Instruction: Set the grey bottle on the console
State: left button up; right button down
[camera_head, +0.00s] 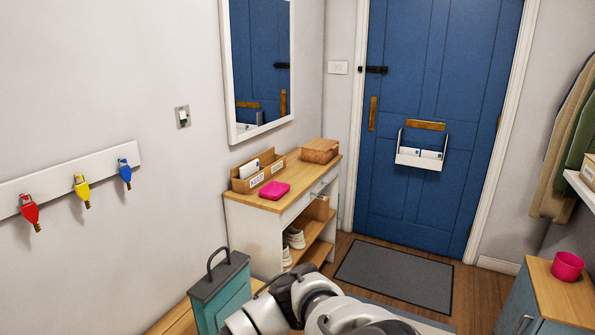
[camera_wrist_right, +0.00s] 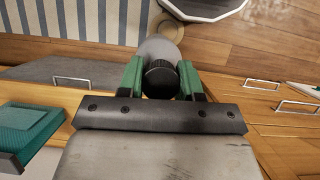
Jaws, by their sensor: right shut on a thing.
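The console (camera_head: 265,203) stands against the left wall under the mirror in the head view, with a wooden top and white body. In the right wrist view my right gripper (camera_wrist_right: 160,80) has its green-padded fingers shut around the grey bottle (camera_wrist_right: 158,48) near its black cap. The far end of the bottle is partly hidden. In the head view one of my arms crosses the bottom middle, and neither the bottle nor a gripper can be made out there. My left gripper is not in view.
On the console are a pink dish (camera_head: 274,190), a wooden letter holder (camera_head: 246,184) and a wicker box (camera_head: 320,150). A teal lantern-like box (camera_head: 222,296) stands in front of it. A bare strip of top lies between the dish and the wicker box. A pink cup (camera_head: 567,266) stands on the right cabinet.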

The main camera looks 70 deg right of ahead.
aim_at(310, 169)
jog(key=k+l, duration=0.1)
jog(key=l, duration=0.6)
jog(key=k+l+z, duration=0.1)
jog(key=l, duration=0.6)
jog(key=k+l, duration=0.1)
jog(key=l, duration=1.4)
jog(key=i+l+z, duration=0.1)
jog(key=l, duration=0.65)
jog(key=i+l, duration=0.15)
jog(key=l, duration=0.6)
